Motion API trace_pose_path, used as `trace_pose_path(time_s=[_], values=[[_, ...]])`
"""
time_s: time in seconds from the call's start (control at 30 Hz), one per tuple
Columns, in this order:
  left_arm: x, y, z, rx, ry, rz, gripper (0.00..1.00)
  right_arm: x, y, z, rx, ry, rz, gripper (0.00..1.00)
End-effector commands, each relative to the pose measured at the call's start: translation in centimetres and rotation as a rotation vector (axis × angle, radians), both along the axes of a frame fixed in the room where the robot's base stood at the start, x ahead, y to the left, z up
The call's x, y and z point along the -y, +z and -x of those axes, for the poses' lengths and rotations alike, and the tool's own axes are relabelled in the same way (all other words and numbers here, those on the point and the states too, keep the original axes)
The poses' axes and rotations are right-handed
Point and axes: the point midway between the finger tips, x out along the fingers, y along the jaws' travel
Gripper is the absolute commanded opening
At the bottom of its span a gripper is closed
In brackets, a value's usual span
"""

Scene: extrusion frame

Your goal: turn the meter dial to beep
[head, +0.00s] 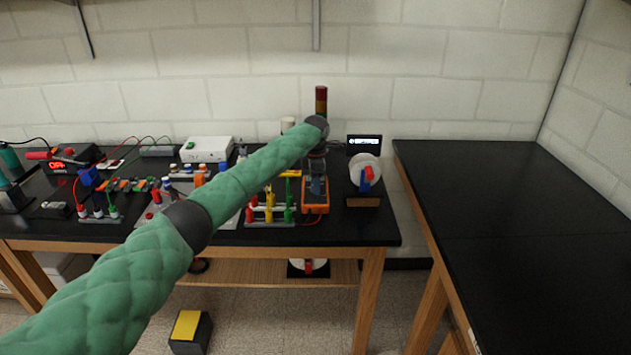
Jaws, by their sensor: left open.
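The orange meter (315,209) stands near the front right of the left black table. My left arm reaches in from the left, and my left gripper (317,183) points down in front of the upper part of the meter. The gripper is small and dark here. It is open, but I cannot tell whether its fingers touch the dial. The meter's dial and most of its face are hidden behind the gripper or too small to read. My right gripper is not in view.
A white spool with a red and blue part (366,174) stands right of the meter. Left of it is a rack of red, yellow and green leads (270,212). A small black display (364,144) and a red-brown stack light (321,100) stand behind. The right table (520,220) is bare.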

Motion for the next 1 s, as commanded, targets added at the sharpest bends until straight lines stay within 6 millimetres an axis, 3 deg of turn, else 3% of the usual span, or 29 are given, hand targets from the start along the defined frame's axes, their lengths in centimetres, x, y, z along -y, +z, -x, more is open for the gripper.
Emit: trace_pose_path(time_s=[0.3, 0.53, 0.87, 1.0], values=[[0.0, -0.3, 0.0, 0.000, -0.001, 0.000, 0.52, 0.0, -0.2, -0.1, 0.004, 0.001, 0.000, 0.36], [0.0, -0.3, 0.0, 0.000, -0.001, 0.000, 0.07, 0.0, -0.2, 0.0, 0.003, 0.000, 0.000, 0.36], [0.1, -0.2, 0.1, -0.002, -0.040, 0.002, 0.07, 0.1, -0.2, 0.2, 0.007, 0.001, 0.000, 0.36], [0.1, -0.1, 0.1, -0.002, -0.107, 0.002, 0.07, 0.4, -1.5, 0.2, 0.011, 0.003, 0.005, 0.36]])
